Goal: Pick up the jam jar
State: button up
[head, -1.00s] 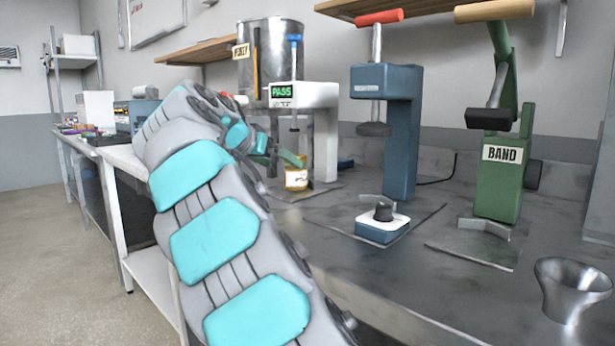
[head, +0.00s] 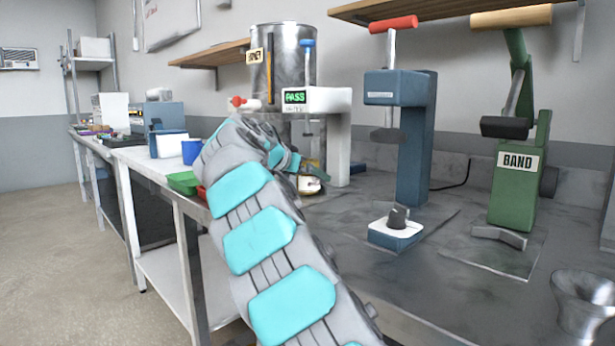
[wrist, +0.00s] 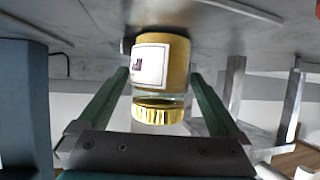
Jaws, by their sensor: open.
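The jam jar (wrist: 176,70) has an amber body, a white label and a gold lid. It fills the middle of the wrist view, which appears upside down, with the counter at the top. The jar also shows in the head view (head: 309,185), standing on the counter below the white PASS device, partly hidden by my gripper. My gripper (wrist: 158,76) is open, with one green finger on each side of the jar. I see a gap beside each finger and cannot tell any contact.
The white PASS device (head: 338,140) stands close to the jar. The blue press (head: 415,140) and green BAND press (head: 520,185) are to the right, with a metal funnel (head: 582,300) in front. A green tray (head: 182,182) and blue cup (head: 191,151) are at left.

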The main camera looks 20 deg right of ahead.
grip_shut()
dwell(0.8)
